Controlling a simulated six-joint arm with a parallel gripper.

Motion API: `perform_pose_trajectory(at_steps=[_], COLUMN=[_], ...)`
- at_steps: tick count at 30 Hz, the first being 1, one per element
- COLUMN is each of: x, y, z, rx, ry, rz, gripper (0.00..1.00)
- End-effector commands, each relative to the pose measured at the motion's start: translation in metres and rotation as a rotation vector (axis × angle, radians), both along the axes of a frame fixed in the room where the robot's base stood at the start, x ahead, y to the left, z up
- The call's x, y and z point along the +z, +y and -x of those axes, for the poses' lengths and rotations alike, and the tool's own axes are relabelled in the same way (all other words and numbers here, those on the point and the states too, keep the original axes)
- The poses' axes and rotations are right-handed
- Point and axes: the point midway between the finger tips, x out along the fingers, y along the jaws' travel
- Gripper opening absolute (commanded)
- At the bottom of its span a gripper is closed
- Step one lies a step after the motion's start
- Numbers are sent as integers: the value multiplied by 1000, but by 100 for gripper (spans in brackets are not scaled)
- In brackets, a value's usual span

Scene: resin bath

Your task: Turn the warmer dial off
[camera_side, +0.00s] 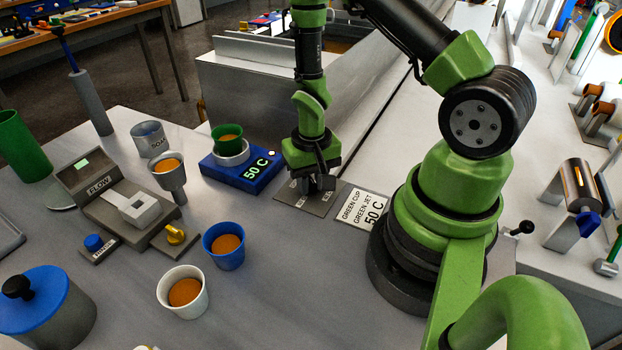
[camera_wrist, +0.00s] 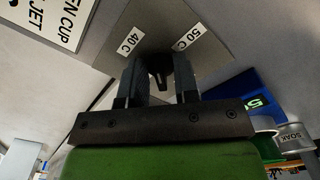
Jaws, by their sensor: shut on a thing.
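My gripper (camera_side: 318,183) points down over the grey dial plate (camera_side: 285,196) beside the warmer. In the wrist view my gripper (camera_wrist: 158,78) has its two fingers closed around the dark dial knob (camera_wrist: 158,68). The plate carries the labels 40 C (camera_wrist: 131,38) and 50 C (camera_wrist: 187,38); any off mark is hidden, and I cannot tell which mark the knob points to. The blue warmer (camera_side: 250,178) shows a green 50 C display and has a small pale light on its top. A green cup (camera_side: 228,131) with orange content sits in the warmer's ring.
A card (camera_side: 362,208) reading GREEN CUP, GREEN JET, 50 C lies right of the plate. A blue cup (camera_side: 223,258), a white cup (camera_side: 183,305), a grey funnel cup (camera_side: 168,170), a SOAK cup (camera_side: 149,138) and a FLOW device (camera_side: 85,180) stand left.

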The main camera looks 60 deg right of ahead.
Motion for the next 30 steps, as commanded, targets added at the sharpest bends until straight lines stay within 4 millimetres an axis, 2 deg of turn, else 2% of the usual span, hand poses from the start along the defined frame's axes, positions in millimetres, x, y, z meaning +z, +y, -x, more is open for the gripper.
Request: perform_pose_trajectory(at_steps=[30], x=[0], y=[-4], z=[1], rx=[963], ry=[-1], rz=[0], gripper=[5])
